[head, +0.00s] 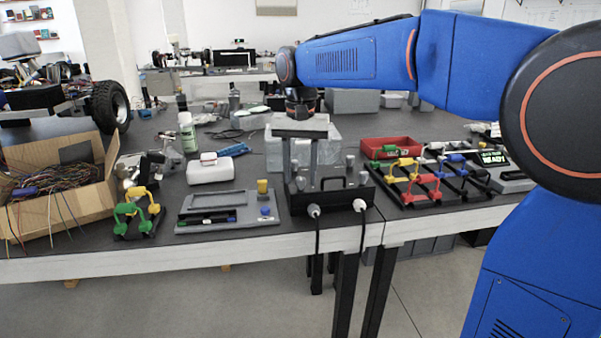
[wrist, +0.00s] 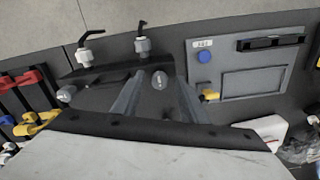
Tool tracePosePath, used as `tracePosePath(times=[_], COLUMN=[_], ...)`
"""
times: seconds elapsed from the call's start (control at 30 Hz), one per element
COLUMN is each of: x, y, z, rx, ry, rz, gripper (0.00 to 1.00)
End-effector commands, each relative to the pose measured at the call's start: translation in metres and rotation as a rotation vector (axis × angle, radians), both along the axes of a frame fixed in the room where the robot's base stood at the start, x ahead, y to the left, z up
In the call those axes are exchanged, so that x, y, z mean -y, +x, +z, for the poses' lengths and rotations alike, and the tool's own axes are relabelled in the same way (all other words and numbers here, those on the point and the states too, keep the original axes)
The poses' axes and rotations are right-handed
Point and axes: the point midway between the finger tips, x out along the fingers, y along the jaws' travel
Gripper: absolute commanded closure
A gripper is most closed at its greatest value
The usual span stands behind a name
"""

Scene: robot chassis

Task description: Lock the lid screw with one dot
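The black chassis box (head: 335,195) stands at the table's front edge, with several grey knob-shaped screws on its lid. My gripper (head: 299,172) is open over the lid's left part, with its two grey fingers pointing down. In the wrist view, one grey screw (wrist: 160,80) shows between the fingertips. I cannot tell whether the fingers touch it. Another screw (head: 363,177) stands at the lid's right; it also shows in the wrist view (wrist: 66,93). The dot marks are too small to read. The gripper body hides part of the box in the wrist view.
A grey panel (head: 232,197) lies to the left, a black rack (head: 440,190) with coloured parts to the right. A clear bin (head: 275,150) stands behind.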

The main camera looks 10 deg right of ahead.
Motion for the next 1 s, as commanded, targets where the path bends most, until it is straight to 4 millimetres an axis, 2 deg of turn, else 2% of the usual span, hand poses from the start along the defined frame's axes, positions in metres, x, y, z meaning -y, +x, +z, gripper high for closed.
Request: tracePosePath(times=[0.2, 0.37, 1.0], x=[0.000, 0.000, 0.000], y=[0.000, 0.001, 0.001], z=[0.002, 0.017, 0.141], rx=[0.000, 0.001, 0.002], ry=[0.000, 0.001, 0.000], rz=[0.000, 0.000, 0.000], gripper=[0.61, 0.61, 0.61])
